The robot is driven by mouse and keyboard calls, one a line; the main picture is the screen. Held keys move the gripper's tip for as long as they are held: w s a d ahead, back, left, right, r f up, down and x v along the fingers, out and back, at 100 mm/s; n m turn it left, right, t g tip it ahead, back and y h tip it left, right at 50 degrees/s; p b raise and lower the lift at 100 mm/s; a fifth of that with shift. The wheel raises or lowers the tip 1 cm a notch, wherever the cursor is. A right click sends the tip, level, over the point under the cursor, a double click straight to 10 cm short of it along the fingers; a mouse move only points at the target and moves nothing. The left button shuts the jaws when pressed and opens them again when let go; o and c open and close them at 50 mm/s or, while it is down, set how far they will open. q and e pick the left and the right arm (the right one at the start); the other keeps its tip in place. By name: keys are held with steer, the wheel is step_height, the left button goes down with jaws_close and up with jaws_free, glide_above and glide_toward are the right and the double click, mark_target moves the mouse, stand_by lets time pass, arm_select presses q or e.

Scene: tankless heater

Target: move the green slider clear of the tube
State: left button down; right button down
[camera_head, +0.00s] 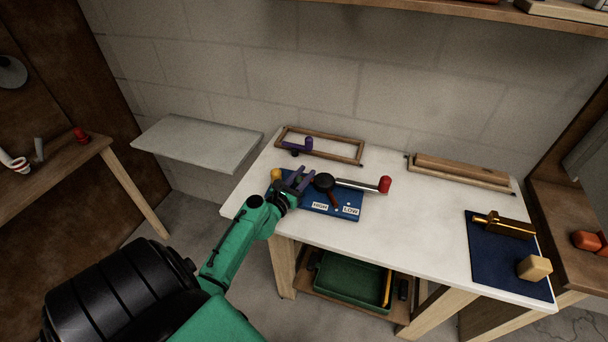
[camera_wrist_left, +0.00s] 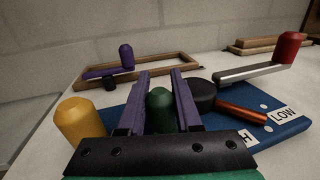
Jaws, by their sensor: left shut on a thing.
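The green slider (camera_wrist_left: 160,108) shows in the left wrist view as a dark green, round-topped knob between my purple fingers. In the head view my gripper hides it. My left gripper (camera_head: 302,178) is shut on it at the left part of the blue board (camera_head: 345,211); it also shows in the left wrist view (camera_wrist_left: 162,85). A copper-coloured tube (camera_wrist_left: 241,113) lies on the board just right of the gripper, beside a black round hub (camera_wrist_left: 202,94). I cannot tell whether slider and tube touch. My right gripper is not in view.
A silver lever (camera_head: 357,186) with a red knob (camera_head: 385,184) reaches right from the hub. A yellow knob (camera_wrist_left: 80,120) stands left of the gripper. A wooden frame (camera_head: 340,158) with a purple handle (camera_head: 300,145) lies behind.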

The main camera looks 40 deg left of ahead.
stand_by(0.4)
arm_select(q)
steer(key=shift+s+d, duration=0.25)
steer(key=shift+s, duration=0.35)
steer(key=c, duration=0.6)
jaws_free()
steer(key=s+b, duration=0.1)
steer(key=s, duration=0.3)
steer(key=s+d+b, duration=0.1)
steer(key=s, duration=0.4)
steer(key=s+b, duration=0.1)
steer(key=s, duration=0.3)
steer(key=shift+s+d+f, duration=0.25)
steer(key=shift+s+d+r, duration=0.1)
steer(key=shift+s+r, duration=0.1)
steer(key=shift+s, duration=0.3)
